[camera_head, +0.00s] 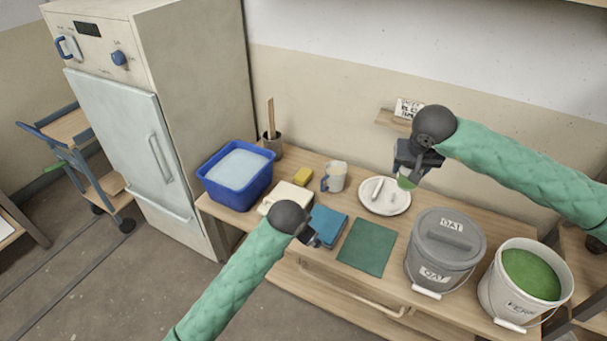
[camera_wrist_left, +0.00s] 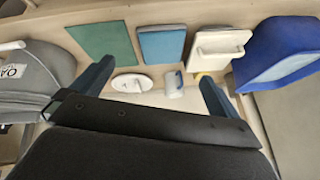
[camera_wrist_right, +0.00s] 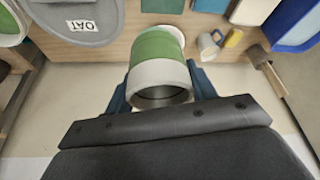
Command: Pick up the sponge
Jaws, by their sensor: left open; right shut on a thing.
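The yellow sponge (camera_head: 303,176) lies on the table between the blue tub and a mug. It also shows at the right edge of the right wrist view (camera_wrist_right: 233,38). In the left wrist view it is mostly hidden behind a finger. My right gripper (camera_head: 406,170) is shut on a green and pale grey cup (camera_wrist_right: 160,55), held raised above the table near a white plate.
The blue tub (camera_head: 262,185) holds pale liquid. A lidded grey bucket (camera_head: 446,238) and an open green-glaze bucket (camera_head: 490,296) stand right.

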